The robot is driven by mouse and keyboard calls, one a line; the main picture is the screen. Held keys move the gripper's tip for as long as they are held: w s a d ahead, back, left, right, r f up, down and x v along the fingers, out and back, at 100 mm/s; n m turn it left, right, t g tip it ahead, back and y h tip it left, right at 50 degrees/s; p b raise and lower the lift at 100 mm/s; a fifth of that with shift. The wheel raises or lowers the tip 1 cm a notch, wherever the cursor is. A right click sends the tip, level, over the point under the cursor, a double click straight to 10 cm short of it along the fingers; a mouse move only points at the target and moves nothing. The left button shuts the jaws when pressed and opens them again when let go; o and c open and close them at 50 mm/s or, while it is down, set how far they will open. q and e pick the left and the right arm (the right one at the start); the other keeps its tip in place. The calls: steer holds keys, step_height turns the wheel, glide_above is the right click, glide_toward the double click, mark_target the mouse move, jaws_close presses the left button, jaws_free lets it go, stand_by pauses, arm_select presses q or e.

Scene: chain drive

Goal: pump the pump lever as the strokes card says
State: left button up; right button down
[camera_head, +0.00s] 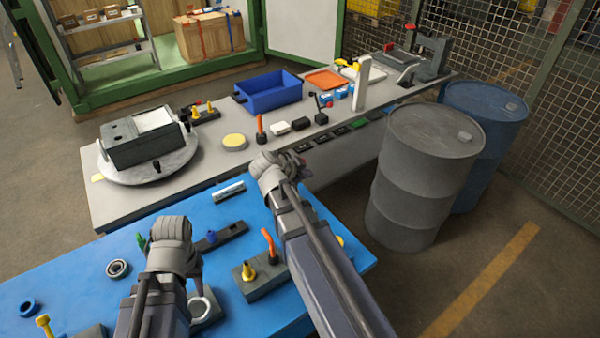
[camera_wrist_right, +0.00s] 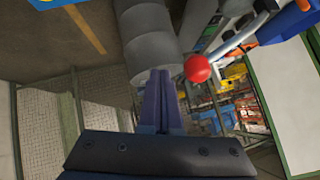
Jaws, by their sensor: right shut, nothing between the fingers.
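In the right wrist view a round red knob (camera_wrist_right: 198,68) is just right of my right gripper's closed fingers (camera_wrist_right: 160,78), apart from them in the picture. The rod below the knob is not clear. In the head view a small dark lever device with a red part (camera_head: 326,102) stands on the grey bench. I cannot tell for sure that this is the pump lever. My right gripper (camera_head: 266,166) is shut and empty at the bench's front edge. My left gripper (camera_head: 172,232) is over the blue table; its fingers are mostly hidden. I cannot make out a strokes card.
The grey bench (camera_head: 112,205) carries a blue bin (camera_head: 268,95), a dark box on a round turntable (camera_head: 150,170), an orange lever (camera_head: 260,125) and a white upright post (camera_head: 362,82). The blue table (camera_head: 75,265) holds several small parts. Two drums (camera_head: 425,175) stand at right.

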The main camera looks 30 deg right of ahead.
steer(key=p+v, duration=0.5)
steer(key=v, duration=0.4)
steer(key=shift+s, duration=0.3)
steer(key=shift+a+r, duration=0.15)
steer(key=shift+a, duration=0.05)
steer(key=w+a+r+n+g+p, duration=0.1)
steer(key=w+r+g+p, duration=0.1)
steer(key=w+r+p, duration=0.6)
steer(key=shift+a+g+p, duration=0.15)
steer(key=shift+g+p, duration=0.25)
steer(key=shift+p, duration=0.25)
steer(key=shift+s, duration=0.1)
